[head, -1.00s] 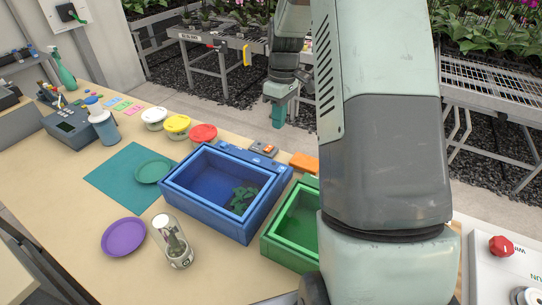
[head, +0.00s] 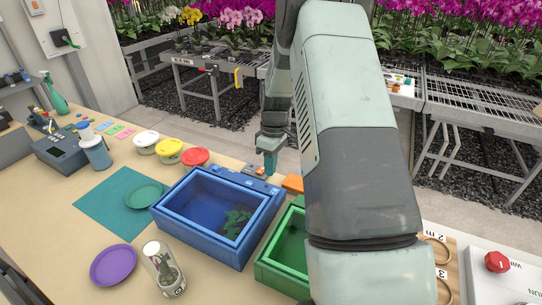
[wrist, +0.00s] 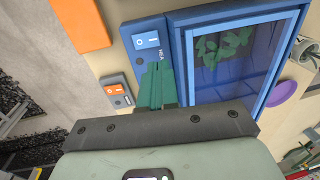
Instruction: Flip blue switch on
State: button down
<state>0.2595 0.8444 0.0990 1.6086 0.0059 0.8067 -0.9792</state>
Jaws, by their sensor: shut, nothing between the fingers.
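The blue switch is a white-and-blue rocker with O and I marks, on the ledge of the blue bin; it shows clearly in the wrist view (wrist: 146,40). In the head view it is a small patch (head: 274,190) at the right end of the ledge. My gripper (head: 270,170) hangs over this ledge with fingers pointing down. In the wrist view its teal fingers (wrist: 158,72) are shut and empty, just below the rocker in the picture. I cannot tell whether they touch the ledge. They partly cover the lettering beside the switch.
A grey box with an orange switch (wrist: 116,90) stands close beside the ledge. An orange block (wrist: 84,22) lies near it. The blue bin (head: 176,232) holds dark green pieces. A green bin (head: 268,275) stands to its right, partly behind my arm.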

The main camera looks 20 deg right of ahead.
jog(key=f, duration=0.7)
jog(key=shift+s+a+f, duration=0.4)
jog(key=shift+a+f+h, duration=0.1)
jog(key=shift+f+h, duration=0.15)
jog(key=shift+h, duration=0.05)
jog(key=shift+r, duration=0.1)
jog(key=shift+w+d+r, duration=0.25)
jog(key=shift+w+d, duration=0.25)
jog(key=shift+d, duration=0.05)
notch_tip(320, 180, up, 14)
jog(key=s+a, duration=0.1)
jog(key=shift+s+a, duration=0.2)
